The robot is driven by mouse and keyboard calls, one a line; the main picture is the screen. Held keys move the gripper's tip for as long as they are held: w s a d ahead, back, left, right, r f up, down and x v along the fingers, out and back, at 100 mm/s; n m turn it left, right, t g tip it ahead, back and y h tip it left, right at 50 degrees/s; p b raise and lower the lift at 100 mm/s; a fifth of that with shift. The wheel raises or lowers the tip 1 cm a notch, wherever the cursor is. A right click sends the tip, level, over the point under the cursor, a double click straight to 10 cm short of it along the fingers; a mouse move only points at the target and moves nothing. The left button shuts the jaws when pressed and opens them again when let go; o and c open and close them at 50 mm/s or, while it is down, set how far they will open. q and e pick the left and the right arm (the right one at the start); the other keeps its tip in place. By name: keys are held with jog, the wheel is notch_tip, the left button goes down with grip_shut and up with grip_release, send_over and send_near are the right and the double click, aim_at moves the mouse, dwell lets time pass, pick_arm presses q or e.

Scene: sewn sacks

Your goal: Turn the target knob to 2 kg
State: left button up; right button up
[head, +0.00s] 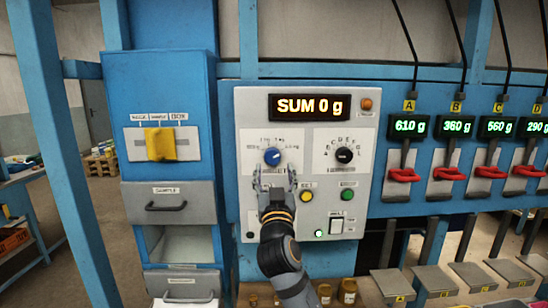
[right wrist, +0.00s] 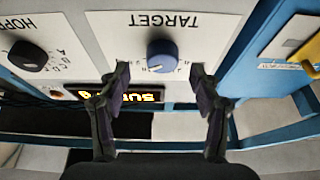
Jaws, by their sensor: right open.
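The blue target knob (head: 272,156) sits on a white dial plate on the grey control panel, left of the black hopper knob (head: 344,155). In the upside-down right wrist view, the blue knob (right wrist: 162,55) is under the word TARGET, with a white mark near its lower edge. The scale's numbers are too small to read, so I cannot tell its setting. My right gripper (head: 274,175) is open just below the knob in the head view. In the wrist view its fingers (right wrist: 160,74) are spread to either side of the knob, apart from it. My left gripper is not in view.
A display (head: 310,107) reads SUM 0 g. Yellow (head: 306,195) and green (head: 347,195) buttons lie right of my gripper. A yellow selector (head: 160,144) and a grey drawer (head: 168,203) are on the left cabinet. Red levers (head: 404,175) line the right.

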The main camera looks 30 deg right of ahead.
aim_at(274, 160)
jog(key=p+x, duration=0.1)
jog(key=x, duration=0.2)
jog(key=shift+a+r, duration=0.15)
jog(key=shift+a, duration=0.05)
jog(key=shift+w+d, duration=0.15)
jog(key=shift+w, duration=0.15)
jog(key=shift+c, duration=0.4)
jog(key=c, duration=1.1)
jog(key=shift+n+y, duration=0.3)
jog(key=shift+n, duration=0.1)
jog(key=n+y, duration=0.1)
jog(key=n, duration=0.1)
jog(key=n+t+y+p, duration=0.1)
jog(key=n, duration=0.2)
jog(key=shift+s+d+r, duration=0.1)
jog(key=shift+d+r, duration=0.05)
jog(key=shift+d, duration=0.05)
jog(key=shift+s+d+n+y+p, duration=0.15)
jog(key=shift+n+y+p, duration=1.15)
jog(key=shift+n, duration=1.6)
